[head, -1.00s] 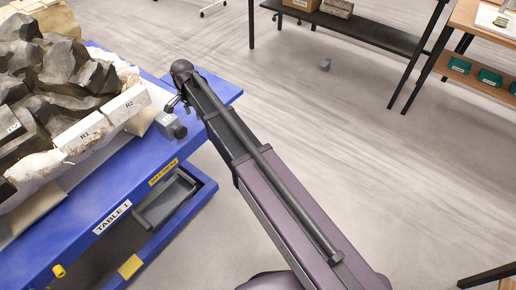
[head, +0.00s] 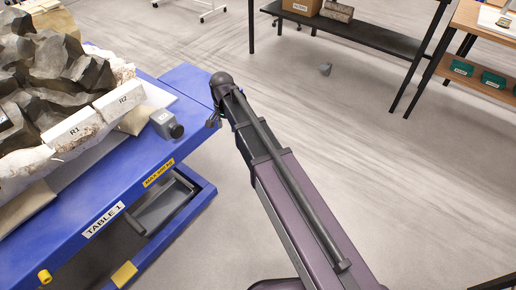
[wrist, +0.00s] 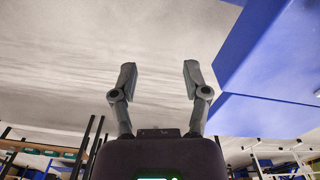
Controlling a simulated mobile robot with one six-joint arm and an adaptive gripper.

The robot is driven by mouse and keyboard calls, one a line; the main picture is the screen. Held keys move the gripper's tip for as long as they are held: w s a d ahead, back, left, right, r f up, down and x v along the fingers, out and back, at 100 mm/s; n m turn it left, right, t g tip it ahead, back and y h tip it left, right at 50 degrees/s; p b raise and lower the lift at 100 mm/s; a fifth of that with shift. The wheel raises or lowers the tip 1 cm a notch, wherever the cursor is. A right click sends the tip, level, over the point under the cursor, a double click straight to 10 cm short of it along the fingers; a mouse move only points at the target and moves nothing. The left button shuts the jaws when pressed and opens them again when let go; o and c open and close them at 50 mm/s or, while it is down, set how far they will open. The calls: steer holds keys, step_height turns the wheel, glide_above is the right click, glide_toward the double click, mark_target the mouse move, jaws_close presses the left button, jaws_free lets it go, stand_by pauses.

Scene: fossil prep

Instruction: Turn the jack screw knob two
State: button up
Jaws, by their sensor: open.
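A small grey block (head: 159,117) with a pale label sits on the blue table (head: 190,87), close to its right edge. A dark round knob (head: 177,130) faces out from its front; I cannot read the label, so I cannot tell if this is knob two. My gripper (wrist: 158,72) is open and empty in the wrist view, its two fingers apart over bare floor with the blue table to the right. In the head view the gripper is mostly hidden by my arm, right of the knob and apart from it, by the table edge.
A large dark fossil block (head: 50,70) in white plaster fills the table's left, with blocks marked R1 (head: 72,133) and R2 (head: 120,98). An open grey drawer tray (head: 160,212) lies below the tabletop. A black shelf (head: 350,30) stands behind.

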steer(key=s+d+f+n+b, duration=0.1)
steer(key=s+d+f+b, duration=0.1)
steer(key=d, duration=0.3)
steer(key=s+d+f+n+b, duration=0.1)
steer(key=s+d+f+b, duration=0.1)
steer(key=d, duration=0.4)
step_height(320, 180, down, 2)
steer(key=shift+s+f+b, duration=0.2)
steer(key=shift+s+b, duration=0.1)
steer(key=shift+b, duration=0.6)
steer(key=shift+d, duration=0.1)
steer(key=s+d+n, duration=0.3)
steer(key=s+d, duration=0.7)
steer(key=d, duration=0.3)
stand_by(0.3)
